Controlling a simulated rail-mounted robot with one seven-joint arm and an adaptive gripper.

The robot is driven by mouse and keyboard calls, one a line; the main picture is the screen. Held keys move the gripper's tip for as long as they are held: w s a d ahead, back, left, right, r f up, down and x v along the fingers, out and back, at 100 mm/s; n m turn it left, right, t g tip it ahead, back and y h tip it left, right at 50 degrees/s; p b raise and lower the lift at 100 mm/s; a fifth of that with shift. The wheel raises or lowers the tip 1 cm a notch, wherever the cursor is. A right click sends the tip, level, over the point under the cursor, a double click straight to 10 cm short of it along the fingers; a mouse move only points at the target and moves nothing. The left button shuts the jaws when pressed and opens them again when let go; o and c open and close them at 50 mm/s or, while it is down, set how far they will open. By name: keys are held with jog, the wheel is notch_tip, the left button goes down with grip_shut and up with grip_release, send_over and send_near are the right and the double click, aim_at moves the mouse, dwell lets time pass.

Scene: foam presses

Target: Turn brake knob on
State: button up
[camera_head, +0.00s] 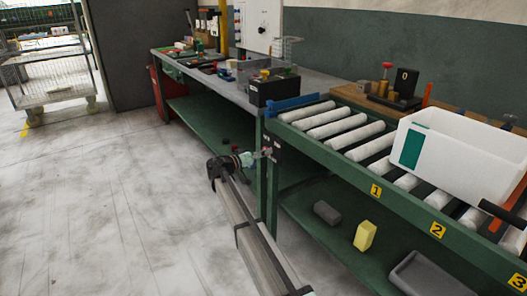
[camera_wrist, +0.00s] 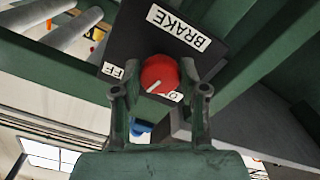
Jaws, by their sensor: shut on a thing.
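The red brake knob (camera_wrist: 158,74) sits on a dark panel (camera_wrist: 150,42) with a white BRAKE label (camera_wrist: 178,28), seen tilted and nearly upside down in the wrist view. My gripper (camera_wrist: 160,80) has one finger on each side of the knob and is shut on it. The knob's white pointer line points to the lower left. A partly hidden label ending in "FF" (camera_wrist: 113,70) is at its left. Another, mostly hidden label is at its lower right. In the head view my gripper (camera_head: 266,153) is at the conveyor's near left leg; the knob cannot be made out there.
Above is a roller conveyor (camera_head: 345,125) with a white bin (camera_head: 455,160). A lower green shelf holds a grey block (camera_head: 327,212), a yellow block (camera_head: 365,235) and a grey tray (camera_head: 420,275). A workbench (camera_head: 225,83) adjoins.

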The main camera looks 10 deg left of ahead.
jog(key=n+p, duration=0.3)
jog(key=n, duration=0.2)
jog(key=n+p, duration=0.4)
jog(key=n, duration=0.2)
jog(key=shift+d+r+p, duration=0.1)
jog(key=shift+r+p, duration=0.1)
jog(key=shift+p, duration=0.1)
jog(key=shift+n, duration=0.4)
jog(key=o, duration=1.1)
jog(key=shift+f, duration=0.1)
jog(key=v, duration=1.2)
